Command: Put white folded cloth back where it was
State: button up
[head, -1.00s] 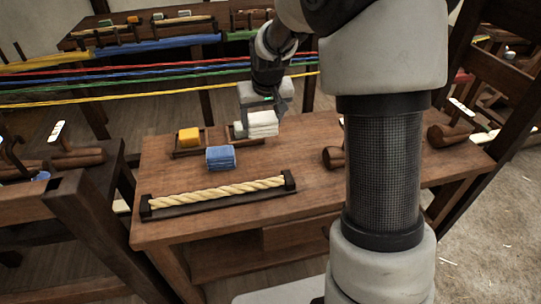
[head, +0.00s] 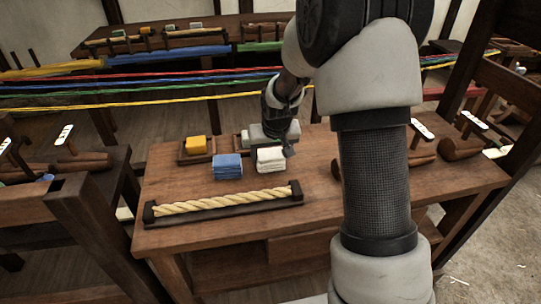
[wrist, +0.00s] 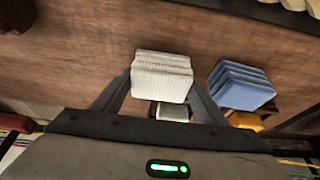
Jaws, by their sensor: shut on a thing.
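The white folded cloth (head: 270,160) is in my gripper (head: 284,147), in front of a small tray (head: 239,146) and just right of the blue folded cloth (head: 227,167). In the wrist view the white cloth (wrist: 162,75) sits between my two fingers, with the blue cloth (wrist: 241,86) to its right. I cannot tell whether the white cloth touches the tabletop. A small grey-green block (wrist: 172,111) shows past the white cloth; my gripper partly hides the tray in the head view.
A yellow block (head: 196,145) sits on another small tray at the back left. A thick rope (head: 225,201) lies in a dark holder along the table's front. Wooden mallets lie to the right. Coloured ropes (head: 150,87) stretch behind the table.

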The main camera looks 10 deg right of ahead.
jog(key=shift+f, duration=0.15)
jog(key=o, duration=1)
